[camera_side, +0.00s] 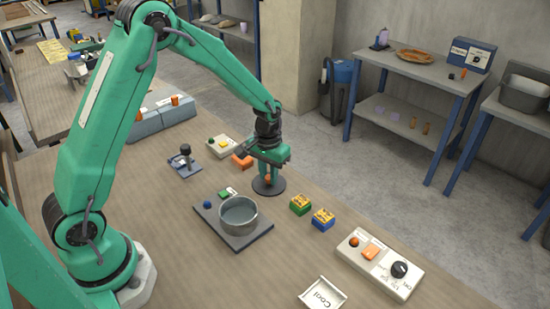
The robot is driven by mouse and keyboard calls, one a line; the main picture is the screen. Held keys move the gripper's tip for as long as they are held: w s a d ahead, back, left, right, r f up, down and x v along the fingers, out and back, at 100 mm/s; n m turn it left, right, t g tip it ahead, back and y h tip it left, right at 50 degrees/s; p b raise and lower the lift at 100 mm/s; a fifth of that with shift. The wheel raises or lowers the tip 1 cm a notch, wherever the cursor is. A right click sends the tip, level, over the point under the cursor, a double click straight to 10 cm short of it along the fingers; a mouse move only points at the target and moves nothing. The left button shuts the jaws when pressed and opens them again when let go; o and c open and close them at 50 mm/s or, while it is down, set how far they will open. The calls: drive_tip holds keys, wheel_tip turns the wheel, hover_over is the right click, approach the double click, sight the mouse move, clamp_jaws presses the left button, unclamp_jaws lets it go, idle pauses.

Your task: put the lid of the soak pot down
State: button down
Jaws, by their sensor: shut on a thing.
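The soak pot (225,222) is a round grey metal pot standing open on a dark plate (252,239) on the bench. Its lid (274,188) is a dark flat disc with an orange knob, behind and to the right of the pot, apart from it. My gripper (268,172) points down and is shut on the lid's knob. The lid looks level and close to the bench top; I cannot tell if it touches. The fingers partly hide the knob.
A yellow-green block (299,204) and a yellow-blue block (323,219) stand right of the lid. An orange block (242,161) is just left of my gripper. A control box (379,265) and a tray marked "Cool" (322,294) are in front. A small stand (185,160) is behind left.

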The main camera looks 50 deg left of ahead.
sight(268, 177)
drive_tip(key=c, duration=1.2)
unclamp_jaws()
drive_tip(key=shift+c, duration=0.2)
drive_tip(key=shift+r, duration=0.15)
wheel_tip(268, 177, up, 12)
